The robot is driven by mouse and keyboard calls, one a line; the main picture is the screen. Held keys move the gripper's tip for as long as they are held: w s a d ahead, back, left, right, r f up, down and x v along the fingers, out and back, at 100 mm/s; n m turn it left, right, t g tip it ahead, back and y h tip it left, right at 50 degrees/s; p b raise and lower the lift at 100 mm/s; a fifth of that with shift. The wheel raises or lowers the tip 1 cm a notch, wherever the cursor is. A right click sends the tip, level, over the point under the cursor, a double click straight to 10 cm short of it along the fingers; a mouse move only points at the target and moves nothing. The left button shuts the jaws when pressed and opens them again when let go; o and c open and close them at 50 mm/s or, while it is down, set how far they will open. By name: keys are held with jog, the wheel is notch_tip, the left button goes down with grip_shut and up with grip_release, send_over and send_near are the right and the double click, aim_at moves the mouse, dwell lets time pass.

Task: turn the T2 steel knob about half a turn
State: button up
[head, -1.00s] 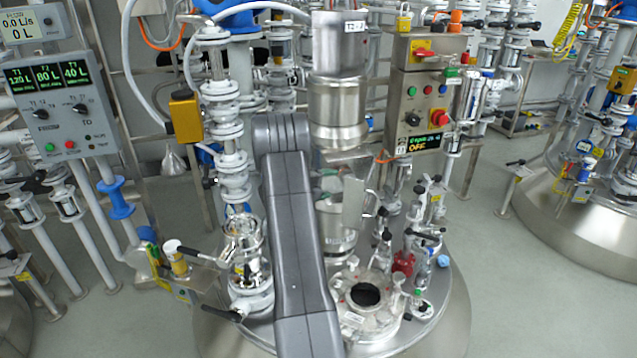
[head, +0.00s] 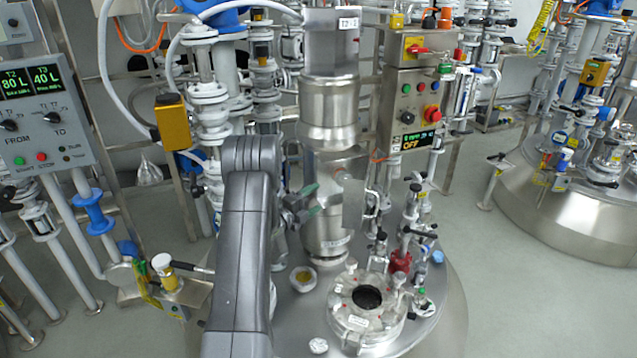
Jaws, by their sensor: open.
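The steel control box (head: 407,112) stands upright behind the T2 vessel, right of the steel stirrer column (head: 330,105) labelled T2.
A red button (head: 431,112) and a red-yellow switch (head: 417,50) sit close to the knob. The vessel lid bears an open round port (head: 367,297), upright valves (head: 408,215) and a red fitting (head: 400,261). A grey panel (head: 42,105) stands left.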

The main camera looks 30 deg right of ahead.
aim_at(340, 182)
jog(key=p+x, duration=0.2)
jog(key=x, duration=1.1)
jog(key=shift+d, duration=0.35)
jog(key=c, duration=1)
jog(key=shift+r+m+y, duration=0.2)
jog(key=shift+m+y, duration=0.1)
jog(key=shift+y, duration=0.3)
jog(key=shift+r+g+y+p, duration=0.1)
jog(key=shift+g+y+p, duration=0.3)
jog(key=shift+y, duration=0.4)
jog(key=o, duration=1)
